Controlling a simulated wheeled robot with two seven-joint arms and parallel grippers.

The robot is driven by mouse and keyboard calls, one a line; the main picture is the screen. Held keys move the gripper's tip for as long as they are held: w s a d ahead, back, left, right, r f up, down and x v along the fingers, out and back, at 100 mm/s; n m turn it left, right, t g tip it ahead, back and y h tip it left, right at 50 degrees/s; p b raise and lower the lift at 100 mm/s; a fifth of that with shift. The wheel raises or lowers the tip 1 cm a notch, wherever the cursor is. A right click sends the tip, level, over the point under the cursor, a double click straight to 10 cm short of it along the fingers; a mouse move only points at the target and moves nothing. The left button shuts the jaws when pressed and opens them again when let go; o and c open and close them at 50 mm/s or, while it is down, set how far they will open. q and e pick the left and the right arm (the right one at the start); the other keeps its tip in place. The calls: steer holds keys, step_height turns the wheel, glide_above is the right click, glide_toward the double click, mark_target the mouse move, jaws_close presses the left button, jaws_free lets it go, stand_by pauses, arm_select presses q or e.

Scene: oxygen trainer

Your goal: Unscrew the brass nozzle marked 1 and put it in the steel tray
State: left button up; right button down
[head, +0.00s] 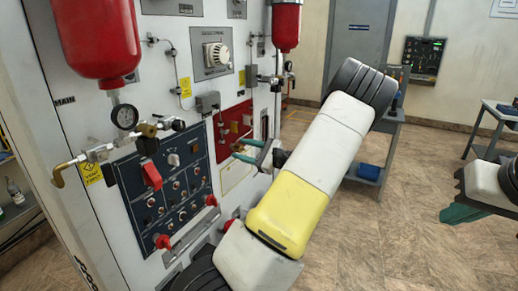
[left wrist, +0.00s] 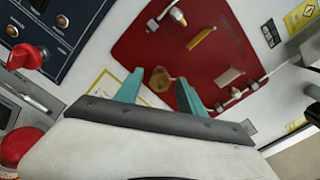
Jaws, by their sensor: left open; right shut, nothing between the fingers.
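A red panel (head: 222,133) is on the white wall unit; it also shows in the left wrist view (left wrist: 150,50) with several small brass fittings. One brass piece (left wrist: 160,79) shows between the spread teal fingers of my left gripper (left wrist: 157,88). I cannot tell whether the fingers touch it. No number is legible, so I cannot tell which fitting is marked 1. In the head view my left gripper (head: 238,149) is at the red panel, open. My right gripper (head: 462,213) is shut and empty at the right edge, above the floor. I see no steel tray.
A dark blue control panel (head: 165,180) with red knobs, a gauge (head: 125,117) and red cylinders (head: 97,35) crowd the wall unit. A cart (head: 385,150) stands behind my left arm. A table (head: 495,112) is at far right. The floor between is clear.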

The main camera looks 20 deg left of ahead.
arm_select(q)
jaws_close()
steer(key=shift+n, duration=1.2)
steer(key=shift+d, duration=0.2)
steer(key=shift+s+d, duration=0.2)
steer(key=shift+d, duration=1.7)
